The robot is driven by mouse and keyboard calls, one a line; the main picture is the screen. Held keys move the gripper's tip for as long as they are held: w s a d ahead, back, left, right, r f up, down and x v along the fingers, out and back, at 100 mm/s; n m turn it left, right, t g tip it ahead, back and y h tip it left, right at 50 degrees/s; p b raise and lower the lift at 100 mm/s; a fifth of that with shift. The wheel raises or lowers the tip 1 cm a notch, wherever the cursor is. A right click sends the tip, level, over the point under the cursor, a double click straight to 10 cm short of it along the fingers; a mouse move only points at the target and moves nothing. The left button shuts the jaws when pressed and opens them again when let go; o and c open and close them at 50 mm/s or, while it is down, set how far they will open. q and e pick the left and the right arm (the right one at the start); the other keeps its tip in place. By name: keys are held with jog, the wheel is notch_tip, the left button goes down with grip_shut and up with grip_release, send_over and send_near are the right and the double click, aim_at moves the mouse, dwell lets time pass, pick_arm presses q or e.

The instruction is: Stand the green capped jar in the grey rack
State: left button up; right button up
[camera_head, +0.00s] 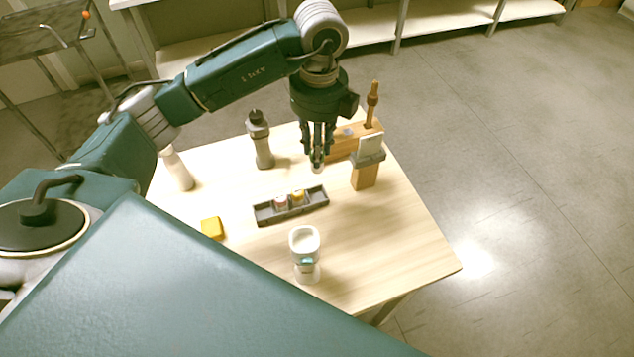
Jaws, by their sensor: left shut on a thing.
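The grey rack (265,218) lies on the wooden table, with a red-topped jar (280,202) and a yellow-topped jar (298,197) standing in it. Its right end looks empty. My left gripper (318,158) points down above the table, behind the rack's right end. It is shut on a small pale, greenish thing (317,167), which seems to be the green capped jar; the fingers hide most of it. I cannot tell whether it touches the table. My right gripper is out of view.
A grey bottle (262,146) stands left of my gripper. A wooden block (364,177) with a grey-white piece stands at right, near a wooden holder (343,146). A white cup-like container (305,243), a yellow block (212,228) and a white bottle (178,170) surround the rack. The table's right front is clear.

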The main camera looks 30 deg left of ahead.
pick_arm(q)
notch_tip(320, 180, down, 12)
jog(key=p, duration=0.2)
jog(key=shift+f+p, duration=0.15)
jog(key=shift+p, duration=0.15)
jog(key=shift+f, duration=0.2)
jog(key=shift+f, duration=0.2)
jog(key=o, duration=0.9)
jog(key=shift+o, duration=0.2)
jog(key=shift+r, duration=0.1)
